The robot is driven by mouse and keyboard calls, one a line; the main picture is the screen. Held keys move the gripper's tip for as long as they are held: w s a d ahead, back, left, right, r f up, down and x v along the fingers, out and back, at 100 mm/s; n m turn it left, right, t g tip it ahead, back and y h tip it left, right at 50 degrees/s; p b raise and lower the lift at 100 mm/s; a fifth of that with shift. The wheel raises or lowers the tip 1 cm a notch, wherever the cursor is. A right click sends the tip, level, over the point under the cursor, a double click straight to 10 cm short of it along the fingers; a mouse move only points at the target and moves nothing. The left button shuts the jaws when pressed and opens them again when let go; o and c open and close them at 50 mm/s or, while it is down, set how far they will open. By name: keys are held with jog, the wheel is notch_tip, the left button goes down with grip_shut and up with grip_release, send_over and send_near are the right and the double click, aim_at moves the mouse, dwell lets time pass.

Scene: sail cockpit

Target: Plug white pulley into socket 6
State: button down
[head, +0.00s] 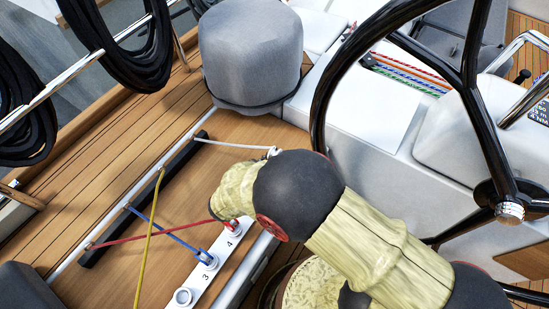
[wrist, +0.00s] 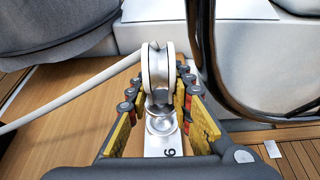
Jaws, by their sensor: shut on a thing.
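The white pulley (wrist: 155,66) stands upright between the fingers of my gripper (wrist: 158,92) in the wrist view, and the gripper is shut on it. A white rope (wrist: 75,100) runs from it to the left. The ring of socket 6 (wrist: 161,125) shows just below the pulley, on the white strip with the label 6. I cannot tell whether the pulley's foot is inside the socket or just above it. In the head view a small part of the pulley (head: 273,152) shows past my arm, which hides my gripper and socket 6.
The white socket strip (head: 219,258) carries a blue pulley (head: 207,259) and a red pulley (head: 231,226) near label 4. A yellow rope (head: 150,235) crosses the deck. A grey covered winch (head: 251,55) and black steering wheel (head: 322,90) stand nearby.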

jog(key=shift+f+b, duration=1.6)
jog(key=shift+f, duration=0.9)
jog(key=c, duration=1.5)
grip_release()
jog(key=v, duration=0.7)
jog(key=shift+s+a, duration=0.15)
jog(key=shift+a, duration=0.05)
jog(key=shift+r, duration=0.1)
